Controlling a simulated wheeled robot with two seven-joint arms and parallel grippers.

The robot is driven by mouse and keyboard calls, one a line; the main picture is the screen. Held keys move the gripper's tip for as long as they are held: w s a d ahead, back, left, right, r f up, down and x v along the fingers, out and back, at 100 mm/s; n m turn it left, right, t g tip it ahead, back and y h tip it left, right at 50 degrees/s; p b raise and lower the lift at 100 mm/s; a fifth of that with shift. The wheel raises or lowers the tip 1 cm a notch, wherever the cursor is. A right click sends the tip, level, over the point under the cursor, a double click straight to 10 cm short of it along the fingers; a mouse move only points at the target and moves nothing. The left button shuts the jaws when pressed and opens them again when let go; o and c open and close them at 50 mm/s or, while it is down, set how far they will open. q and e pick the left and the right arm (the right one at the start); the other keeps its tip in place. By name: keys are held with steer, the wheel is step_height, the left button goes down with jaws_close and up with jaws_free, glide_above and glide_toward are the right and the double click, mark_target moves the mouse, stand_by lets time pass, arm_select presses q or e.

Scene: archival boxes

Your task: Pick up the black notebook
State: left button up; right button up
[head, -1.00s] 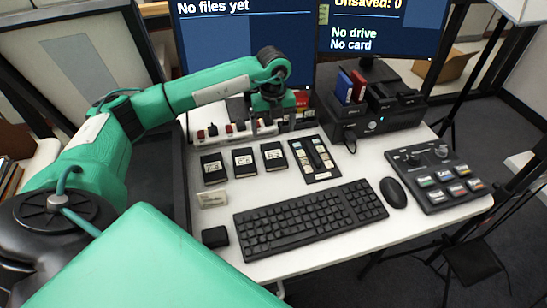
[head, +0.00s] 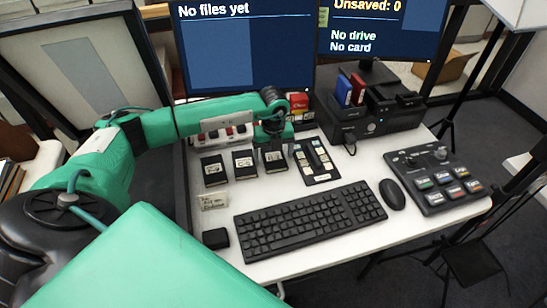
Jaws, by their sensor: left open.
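I cannot single out a black notebook for certain. Three small flat black items with pale labels lie in a row on the white desk: a left one (head: 213,172), a middle one (head: 244,165) and a right one (head: 274,161). My left gripper (head: 274,147) points down at the right one, open, and covers its far part. I cannot tell whether the fingers touch it. My right gripper is not in view.
A black keyboard (head: 310,219), a mouse (head: 391,194) and a control panel (head: 438,180) fill the front and right of the desk. A black tray of small parts (head: 316,162) lies close right of the gripper. A black dock (head: 372,114) and monitors (head: 246,45) stand behind.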

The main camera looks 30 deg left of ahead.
arm_select(q)
steer(key=c, duration=1.1)
steer(key=shift+r, duration=0.15)
